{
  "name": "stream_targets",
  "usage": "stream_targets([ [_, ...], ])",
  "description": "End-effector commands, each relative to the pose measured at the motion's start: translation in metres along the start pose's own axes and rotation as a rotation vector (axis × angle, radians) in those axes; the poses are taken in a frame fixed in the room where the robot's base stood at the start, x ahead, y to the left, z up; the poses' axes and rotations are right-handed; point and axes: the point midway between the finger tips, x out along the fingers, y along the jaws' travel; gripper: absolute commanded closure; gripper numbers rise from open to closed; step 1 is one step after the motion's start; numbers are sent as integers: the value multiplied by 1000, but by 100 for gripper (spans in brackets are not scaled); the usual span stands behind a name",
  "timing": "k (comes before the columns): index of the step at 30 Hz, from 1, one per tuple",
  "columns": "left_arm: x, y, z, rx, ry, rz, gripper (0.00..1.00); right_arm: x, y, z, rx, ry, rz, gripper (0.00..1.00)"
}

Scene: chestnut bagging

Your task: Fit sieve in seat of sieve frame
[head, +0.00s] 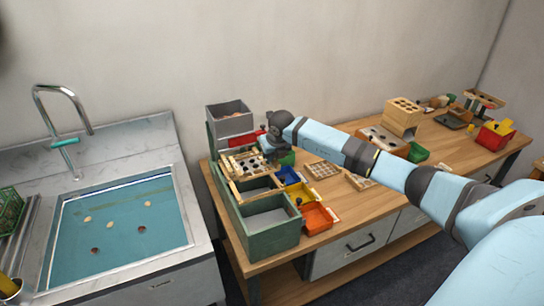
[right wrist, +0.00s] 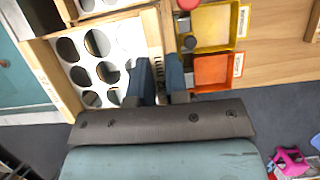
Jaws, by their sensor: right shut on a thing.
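The sieve (head: 243,163) is a wooden-rimmed white plate with large round holes, and it also shows in the right wrist view (right wrist: 88,78). My right gripper (head: 270,154) is shut on the sieve's right wooden rim; in the right wrist view its dark fingers (right wrist: 158,82) stand on both sides of that rim, which bears a size label. The sieve lies over the wooden rails of the sieve frame (head: 232,190), above the green bins. The fingers and arm hide part of the rim. I cannot tell whether the sieve sits down in the seat. My left gripper is not in view.
A grey hopper box (head: 230,120) stands behind the sieve. Green bins (head: 268,240) stand in front, with blue, yellow and orange trays (head: 316,217) to the right. A sink (head: 120,225) is at the left. Wooden racks (head: 403,116) stand further right.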

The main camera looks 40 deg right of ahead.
Motion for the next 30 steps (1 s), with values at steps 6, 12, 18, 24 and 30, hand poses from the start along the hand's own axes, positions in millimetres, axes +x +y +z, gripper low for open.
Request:
stream_targets([
  [6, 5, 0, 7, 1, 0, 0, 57, 14, 0, -6, -1, 2, 1, 100],
  [12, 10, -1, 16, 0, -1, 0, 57, 32, 0, -14, -2, 3, 2, 100],
  [18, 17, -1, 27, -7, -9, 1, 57, 50, 0, -21, -3, 1, 2, 100],
  [24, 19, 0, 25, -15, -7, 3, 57, 57, 0, -24, -3, 1, 2, 100],
  [30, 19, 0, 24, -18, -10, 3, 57, 57, 0, -24, -3, 1, 2, 100],
])
